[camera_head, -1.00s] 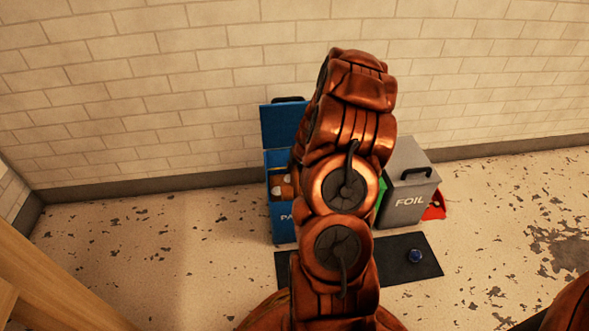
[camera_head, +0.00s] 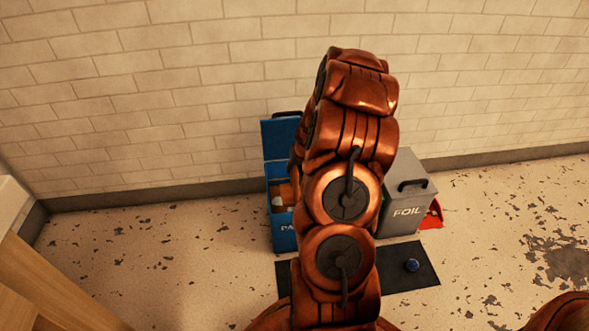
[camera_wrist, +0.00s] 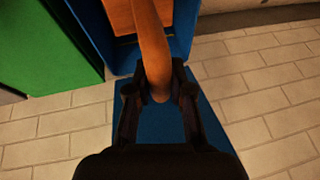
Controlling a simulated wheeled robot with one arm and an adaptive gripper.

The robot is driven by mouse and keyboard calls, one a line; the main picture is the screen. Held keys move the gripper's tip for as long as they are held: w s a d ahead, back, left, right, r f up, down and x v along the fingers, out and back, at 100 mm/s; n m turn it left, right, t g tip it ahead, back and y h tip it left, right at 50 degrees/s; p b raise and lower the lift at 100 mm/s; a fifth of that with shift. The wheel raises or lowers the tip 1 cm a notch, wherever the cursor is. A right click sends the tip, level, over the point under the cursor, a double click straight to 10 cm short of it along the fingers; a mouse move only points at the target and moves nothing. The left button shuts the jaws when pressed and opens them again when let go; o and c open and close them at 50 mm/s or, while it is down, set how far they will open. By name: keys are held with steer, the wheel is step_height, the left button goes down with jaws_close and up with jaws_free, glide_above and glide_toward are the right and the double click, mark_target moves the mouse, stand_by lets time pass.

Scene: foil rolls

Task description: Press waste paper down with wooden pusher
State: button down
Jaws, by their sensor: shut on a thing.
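The open blue paper bin (camera_head: 283,236) stands against the wall in the head view, partly hidden by my arm. Its raised blue lid (camera_head: 280,138) is at the back. Brown and white contents, seemingly waste paper (camera_head: 277,202), show in its opening, too small to make out clearly. In the wrist view my gripper (camera_wrist: 159,84) is shut on the round handle of the wooden pusher (camera_wrist: 151,38). The pusher's flat orange-brown plate (camera_wrist: 122,17) lies within the blue bin walls. Whether it touches the paper is hidden. My gripper is hidden behind my arm in the head view.
A grey FOIL bin (camera_head: 406,212) with a black-handled lid stands to the right, with a red object (camera_head: 433,215) beside it. A green bin (camera_wrist: 45,45) adjoins the blue one.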

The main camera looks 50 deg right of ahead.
steer(key=shift+r+p, duration=1.6)
steer(key=shift+r, duration=1.5)
